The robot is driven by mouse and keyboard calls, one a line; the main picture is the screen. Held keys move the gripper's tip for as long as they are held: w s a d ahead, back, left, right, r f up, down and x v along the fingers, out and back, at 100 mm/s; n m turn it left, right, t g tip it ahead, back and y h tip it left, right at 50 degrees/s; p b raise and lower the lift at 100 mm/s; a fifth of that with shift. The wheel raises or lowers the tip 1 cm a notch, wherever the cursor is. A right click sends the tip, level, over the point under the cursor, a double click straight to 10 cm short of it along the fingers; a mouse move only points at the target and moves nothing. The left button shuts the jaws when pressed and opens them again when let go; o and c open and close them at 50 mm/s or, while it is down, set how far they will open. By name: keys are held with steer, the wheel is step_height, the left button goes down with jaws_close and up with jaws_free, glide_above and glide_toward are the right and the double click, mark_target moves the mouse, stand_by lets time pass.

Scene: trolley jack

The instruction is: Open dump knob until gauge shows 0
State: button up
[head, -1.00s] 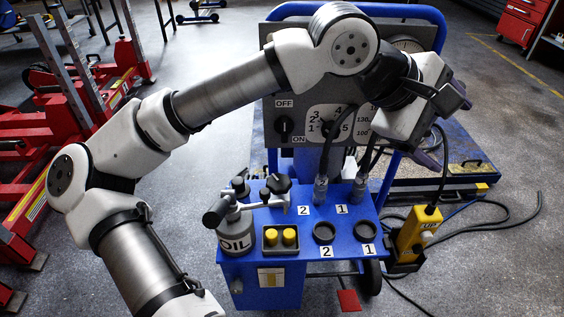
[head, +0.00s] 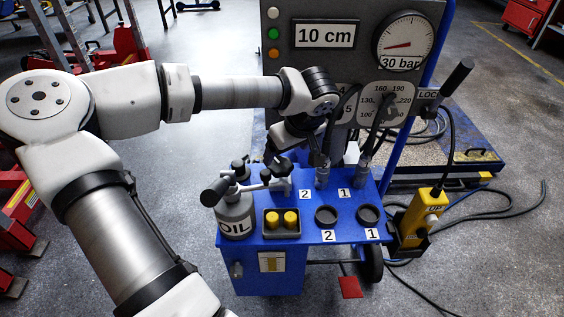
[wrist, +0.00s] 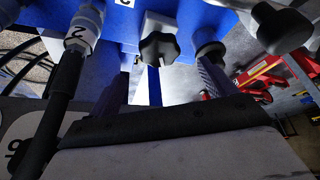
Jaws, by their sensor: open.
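The dump knob (head: 279,168), a black lobed knob, stands on the blue cart top beside the oil can. In the wrist view the knob (wrist: 160,47) shows near the top middle, between my finger ends. My gripper (head: 283,153) is low over the cart beside the knob, its fingers mostly hidden by my wrist in the head view. In the wrist view my gripper (wrist: 165,68) is open, with a finger on each side of the knob; I cannot tell if they touch it. The gauge (head: 403,42) has a red needle pointing left, above a "30 bar" label. A display (head: 325,35) reads 10 cm.
Hose couplings (head: 322,174) rise close to my gripper's right. A lock lever (head: 445,85) sticks out at right. A yellow pendant (head: 419,215) hangs beside the cart.

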mark_target(281, 164)
steer(key=x, duration=0.6)
steer(key=shift+f, duration=0.25)
steer(key=c, duration=1)
